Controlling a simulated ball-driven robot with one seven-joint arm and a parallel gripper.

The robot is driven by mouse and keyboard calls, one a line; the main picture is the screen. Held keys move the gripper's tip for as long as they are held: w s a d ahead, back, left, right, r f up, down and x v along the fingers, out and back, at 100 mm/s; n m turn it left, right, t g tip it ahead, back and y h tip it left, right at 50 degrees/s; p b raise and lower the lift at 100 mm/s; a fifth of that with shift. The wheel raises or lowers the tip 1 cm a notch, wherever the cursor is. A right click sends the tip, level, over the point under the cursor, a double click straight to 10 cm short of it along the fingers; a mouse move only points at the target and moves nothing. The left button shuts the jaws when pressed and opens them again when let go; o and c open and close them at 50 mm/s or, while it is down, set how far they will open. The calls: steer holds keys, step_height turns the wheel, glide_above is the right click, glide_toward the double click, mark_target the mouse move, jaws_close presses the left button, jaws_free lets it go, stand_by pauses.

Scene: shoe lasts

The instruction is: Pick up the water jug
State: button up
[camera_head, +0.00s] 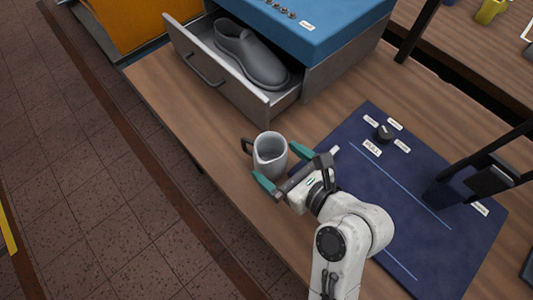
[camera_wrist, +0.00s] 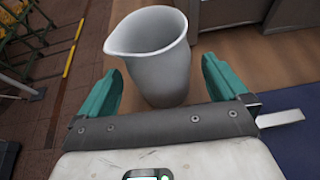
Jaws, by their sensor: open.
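The water jug (camera_head: 270,155) is light grey with a dark handle on its left side in the head view. It stands upright on the wooden table near the table's left edge. In the wrist view the jug (camera_wrist: 158,62) shows its open rim and a spout pointing left; its handle is hidden there. My gripper (camera_head: 281,166) is open, with teal fingers on either side of the jug's near part. In the wrist view the fingers of my gripper (camera_wrist: 160,85) flank the jug's lower body with gaps, and I cannot tell whether either touches it.
An open grey drawer (camera_head: 205,78) holding a dark shoe last (camera_head: 250,55) is behind the jug. A blue-topped block (camera_head: 310,30) sits above it. A dark blue mat (camera_head: 400,185) with a knob (camera_head: 383,131) lies to the right. Bare table (camera_head: 165,95) shows left of the drawer.

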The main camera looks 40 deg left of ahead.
mark_target(261, 149)
steer(key=x, duration=0.5)
steer(key=shift+f, duration=0.15)
steer(key=c, duration=1.1)
steer(key=shift+c, duration=0.3)
steer(key=shift+r, duration=0.25)
